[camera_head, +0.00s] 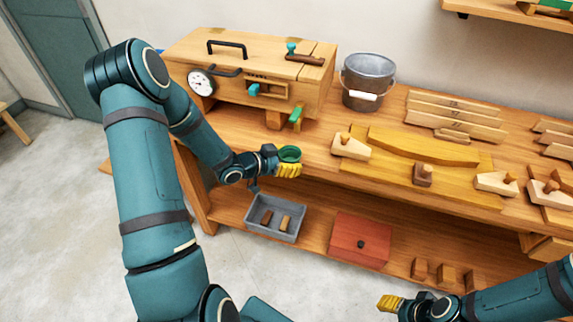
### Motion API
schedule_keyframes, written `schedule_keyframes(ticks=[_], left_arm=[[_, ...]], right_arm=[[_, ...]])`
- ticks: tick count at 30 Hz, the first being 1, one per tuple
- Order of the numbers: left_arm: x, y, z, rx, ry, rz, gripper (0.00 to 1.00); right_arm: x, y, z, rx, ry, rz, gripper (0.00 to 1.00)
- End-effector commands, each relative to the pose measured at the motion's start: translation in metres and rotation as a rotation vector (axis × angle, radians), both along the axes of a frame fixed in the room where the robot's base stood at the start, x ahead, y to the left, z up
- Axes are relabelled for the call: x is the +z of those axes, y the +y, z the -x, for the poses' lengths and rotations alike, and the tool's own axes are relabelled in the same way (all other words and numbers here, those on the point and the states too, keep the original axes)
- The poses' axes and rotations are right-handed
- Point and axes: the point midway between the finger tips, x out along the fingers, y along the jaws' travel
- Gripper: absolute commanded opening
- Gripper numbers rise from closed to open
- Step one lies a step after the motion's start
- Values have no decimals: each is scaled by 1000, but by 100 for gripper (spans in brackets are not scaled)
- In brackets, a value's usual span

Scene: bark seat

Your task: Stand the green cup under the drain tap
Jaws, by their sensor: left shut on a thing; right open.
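The green cup (289,153) is upright in my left gripper (288,168), whose yellow fingers are shut on it. The gripper holds it near the front edge of the bench. The drain tap (296,116), with a green handle, is at the lower front right of the wooden steam box (235,75). The cup is in front of and below the tap in the picture, apart from it. My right gripper (388,303) is open and empty, low at the bottom of the view, far from the cup.
A metal bucket (368,83) stands right of the box. A wooden hand plane (351,146) and a yellow form board (400,163) lie right of the cup. The lower shelf holds a grey bin (254,223) and red box (361,240). Bench space below the tap looks clear.

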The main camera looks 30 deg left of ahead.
Motion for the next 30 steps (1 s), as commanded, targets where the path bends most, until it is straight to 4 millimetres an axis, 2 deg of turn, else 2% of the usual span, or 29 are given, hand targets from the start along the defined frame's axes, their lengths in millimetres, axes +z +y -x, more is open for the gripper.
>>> schedule_keyframes(ticks=[18, 30], left_arm=[[-1, 13, -54, 0, 0, -1, 26], [-1, 17, -70, 0, 0, -1, 26]], right_arm=[[1, 0, 0, -1, -2, 0, 47], [2, 0, -1, -2, -2, 0, 47]])
